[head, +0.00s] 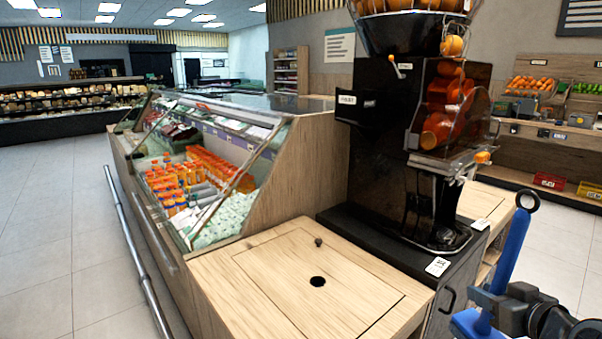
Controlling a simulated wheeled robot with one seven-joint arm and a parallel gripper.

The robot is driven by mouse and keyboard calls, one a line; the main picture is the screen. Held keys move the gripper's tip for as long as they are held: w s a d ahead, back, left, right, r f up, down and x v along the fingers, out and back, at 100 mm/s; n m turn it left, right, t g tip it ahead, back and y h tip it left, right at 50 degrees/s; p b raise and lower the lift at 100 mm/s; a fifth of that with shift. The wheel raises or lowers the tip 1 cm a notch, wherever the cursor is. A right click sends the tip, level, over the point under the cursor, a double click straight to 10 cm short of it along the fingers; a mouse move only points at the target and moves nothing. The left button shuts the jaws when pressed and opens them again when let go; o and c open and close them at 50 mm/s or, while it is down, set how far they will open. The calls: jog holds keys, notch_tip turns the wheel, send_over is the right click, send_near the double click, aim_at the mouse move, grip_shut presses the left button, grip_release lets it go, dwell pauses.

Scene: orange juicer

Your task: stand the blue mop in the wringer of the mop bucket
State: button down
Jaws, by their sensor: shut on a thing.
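The blue mop (513,243) shows at the lower right as a blue handle with a dark ring at its top. The handle leans, its top farther right than its lower part. My gripper (487,300) is at the bottom right, shut on the mop handle well below the ring. More blue shows at the bottom edge beneath my gripper; the rest of the mop is cut off by the frame. The mop bucket and its wringer are not in view.
A black orange juicer (375,150) stands on a dark cabinet (465,295) left of the mop. A wooden counter (290,280) with a round hole is in front. A glass chilled case (215,165) holds bottles. Tiled floor (50,230) is clear at left.

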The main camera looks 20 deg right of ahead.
aim_at(451, 320)
jog(key=a+f, duration=0.1)
jog(key=f, duration=0.1)
jog(key=w+a+f, duration=0.1)
jog(key=a+f, duration=0.1)
jog(key=w+a+f, duration=0.1)
jog(key=a+f, duration=0.1)
jog(key=shift+a+f, duration=0.2)
jog(key=shift+a, duration=0.05)
jog(key=s+a+f+n+y, duration=0.1)
jog(key=a+f, duration=0.6)
jog(key=a, duration=0.3)
jog(key=s+a+f+y, duration=0.1)
jog(key=a+f, duration=0.6)
jog(key=a, duration=0.4)
jog(key=shift+s+f+n, duration=0.3)
jog(key=shift+s+n, duration=0.1)
jog(key=shift+d, duration=0.15)
